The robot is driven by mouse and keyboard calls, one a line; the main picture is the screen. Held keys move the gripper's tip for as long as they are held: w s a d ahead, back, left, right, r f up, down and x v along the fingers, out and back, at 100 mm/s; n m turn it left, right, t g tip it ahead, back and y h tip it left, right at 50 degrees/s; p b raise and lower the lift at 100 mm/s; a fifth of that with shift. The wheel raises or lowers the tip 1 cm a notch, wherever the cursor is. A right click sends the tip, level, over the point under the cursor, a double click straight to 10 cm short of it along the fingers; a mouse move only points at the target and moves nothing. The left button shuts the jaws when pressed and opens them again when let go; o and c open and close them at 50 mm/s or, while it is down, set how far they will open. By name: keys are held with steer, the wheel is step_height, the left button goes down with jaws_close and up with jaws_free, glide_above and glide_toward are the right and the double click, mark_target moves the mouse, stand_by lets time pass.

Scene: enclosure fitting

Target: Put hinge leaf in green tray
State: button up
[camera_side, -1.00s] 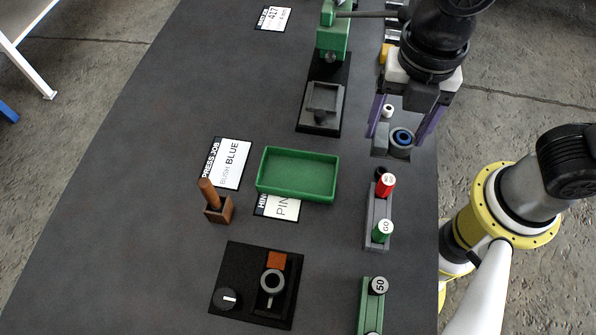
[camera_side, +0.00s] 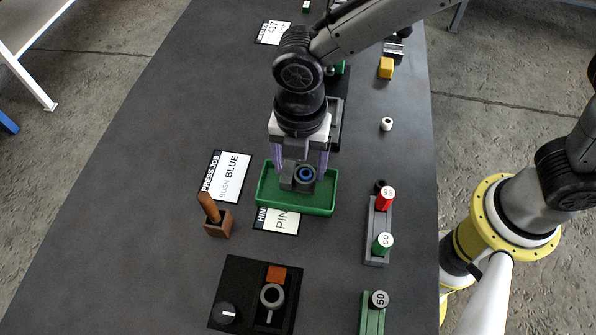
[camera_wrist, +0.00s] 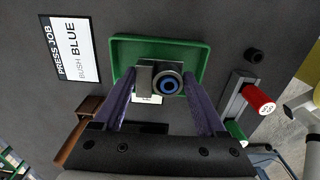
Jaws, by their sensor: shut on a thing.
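The green tray (camera_side: 268,197) lies on the dark table in the middle of the side view; it also shows in the wrist view (camera_wrist: 192,50). My gripper (camera_side: 304,174) is over the tray, pointing down. Its purple fingers are shut on the hinge leaf (camera_side: 286,182), a grey block-shaped part with a round barrel and a blue ring. In the wrist view the hinge leaf (camera_wrist: 146,78) is between the fingers and appears within the tray's outline. I cannot tell whether it touches the tray floor.
A card reading PRESS JOB, BUSH BLUE (camera_side: 228,178) and a wooden holder (camera_side: 218,222) stand left of the tray. A grey rack with red and green cylinders (camera_side: 376,232) stands right. A black fixture (camera_side: 238,290) is in front. A white piece (camera_side: 387,124) lies right.

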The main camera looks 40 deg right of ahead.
mark_target(298, 170)
steer(key=shift+w+a+f, duration=0.1)
steer(key=shift+w+f, duration=0.05)
steer(key=shift+f, duration=1.55)
steer(key=shift+f, duration=0.2)
steer(key=o, duration=1.6)
steer(key=shift+c, duration=0.2)
steer(key=shift+r, duration=0.1)
step_height(298, 170, up, 12)
steer(key=shift+r, duration=0.1)
